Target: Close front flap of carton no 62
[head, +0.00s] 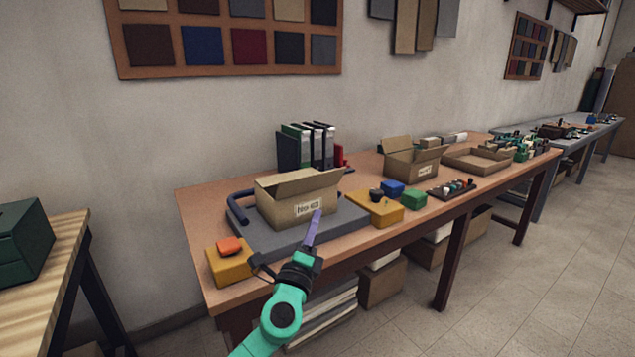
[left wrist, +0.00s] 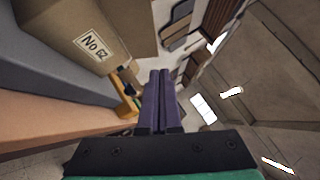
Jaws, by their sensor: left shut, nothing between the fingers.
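Carton no 62 (head: 297,208) is a tan cardboard box with a "No 62" label on its front face. It sits on a grey slab on the table. A flap (head: 308,186) stands up at a slant along its top; I cannot tell every flap's position. In the left wrist view the carton (left wrist: 62,22) is at the upper left, with a brown panel beside it that looks like a flap (left wrist: 140,22). My left gripper (head: 317,213) has purple fingers, shut and empty, in front of the carton near the label's right end. Its fingers (left wrist: 160,75) show together in the wrist view. My right gripper is out of view.
The grey slab (head: 258,237) has a dark blue handle-like bar (head: 239,198) on its left. A yellow block with an orange piece (head: 230,245) lies front left. Yellow, blue and green blocks (head: 380,208) are to the right. Binders (head: 308,146) stand behind; another open carton (head: 412,160) is farther right.

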